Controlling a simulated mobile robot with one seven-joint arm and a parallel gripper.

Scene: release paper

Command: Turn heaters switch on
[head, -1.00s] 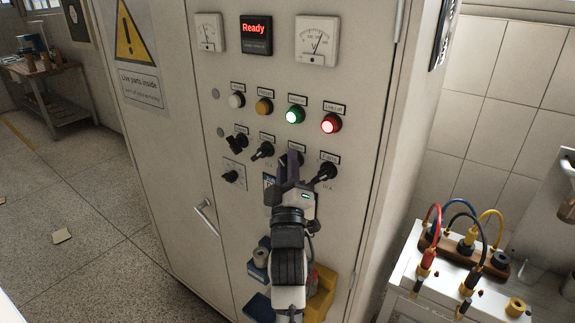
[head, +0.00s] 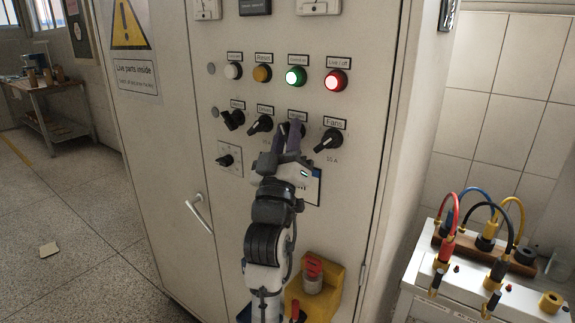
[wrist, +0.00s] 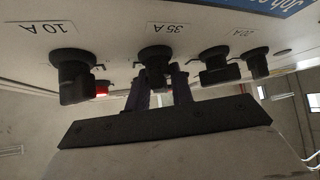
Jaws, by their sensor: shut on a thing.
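The cabinet panel has a row of black rotary switches. The heaters switch (head: 283,129) is third from the left and mostly hidden behind my gripper (head: 289,137) in the head view. In the wrist view, upside down, it is the black knob (wrist: 156,58) beside the "35 A" label. My gripper (wrist: 161,88) is shut on it, with one dark finger on each side of its handle. The exact angle of the handle is hidden. The Fans switch (head: 330,141) is just to the right, with its handle slanted.
Two more switches (head: 260,124) (head: 233,119) stand to the left. Above are a lit green lamp (head: 295,76) and a lit red lamp (head: 336,80). A card (head: 314,188) is behind my gripper. A yellow box (head: 333,290) is low on the cabinet; a bench with cables (head: 470,285) stands right.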

